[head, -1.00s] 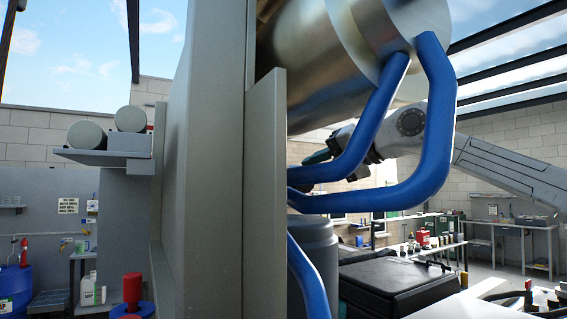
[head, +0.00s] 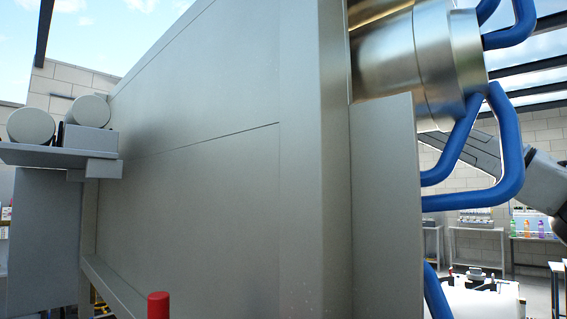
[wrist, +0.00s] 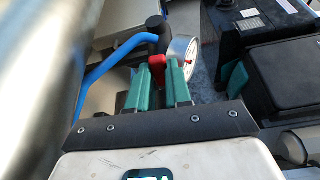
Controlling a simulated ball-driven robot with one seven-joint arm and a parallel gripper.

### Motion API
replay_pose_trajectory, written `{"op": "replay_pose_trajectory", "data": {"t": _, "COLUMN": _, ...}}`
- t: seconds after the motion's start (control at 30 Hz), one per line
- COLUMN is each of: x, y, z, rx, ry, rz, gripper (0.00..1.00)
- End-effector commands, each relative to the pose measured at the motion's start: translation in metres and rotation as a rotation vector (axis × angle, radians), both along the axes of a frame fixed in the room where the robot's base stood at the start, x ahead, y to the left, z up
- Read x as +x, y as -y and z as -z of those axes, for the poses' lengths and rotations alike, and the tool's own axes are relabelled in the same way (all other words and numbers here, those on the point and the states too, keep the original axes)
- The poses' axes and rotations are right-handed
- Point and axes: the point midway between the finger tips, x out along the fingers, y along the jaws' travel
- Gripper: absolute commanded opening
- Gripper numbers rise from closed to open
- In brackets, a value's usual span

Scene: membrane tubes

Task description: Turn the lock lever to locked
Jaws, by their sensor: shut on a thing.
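In the wrist view my gripper (wrist: 163,83) has its two green fingers close together. A red piece (wrist: 157,62), which looks like the lock lever's handle, sits between the fingertips. In the head view my gripper is out of sight, and only part of my arm shows at the right edge.
A round white gauge (wrist: 183,53) stands just right of the fingertips. A blue pipe (wrist: 105,68) runs left of them. A big grey housing (head: 220,190) fills the head view, with a steel cylinder (head: 405,60), blue pipes and a red post (head: 158,305) beside it.

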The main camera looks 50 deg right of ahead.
Motion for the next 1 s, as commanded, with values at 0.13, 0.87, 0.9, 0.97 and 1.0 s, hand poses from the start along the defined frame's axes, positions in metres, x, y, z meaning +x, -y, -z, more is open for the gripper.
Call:
{"op": "replay_pose_trajectory", "data": {"t": 0.13, "x": 0.0003, "y": -0.0005, "z": 0.0034, "rx": -0.061, "ry": -0.008, "rz": -0.001, "gripper": 0.00}}
{"op": "replay_pose_trajectory", "data": {"t": 0.87, "x": 0.0006, "y": -0.0011, "z": 0.0029, "rx": -0.110, "ry": -0.006, "rz": -0.002, "gripper": 0.26}}
{"op": "replay_pose_trajectory", "data": {"t": 0.9, "x": 0.0005, "y": -0.0010, "z": 0.0025, "rx": -0.109, "ry": -0.006, "rz": -0.001, "gripper": 0.30}}
{"op": "replay_pose_trajectory", "data": {"t": 0.97, "x": 0.0005, "y": -0.0010, "z": 0.0021, "rx": -0.109, "ry": -0.005, "rz": -0.001, "gripper": 0.36}}
{"op": "replay_pose_trajectory", "data": {"t": 1.0, "x": 0.0004, "y": -0.0010, "z": 0.0017, "rx": -0.108, "ry": -0.004, "rz": -0.001, "gripper": 0.40}}
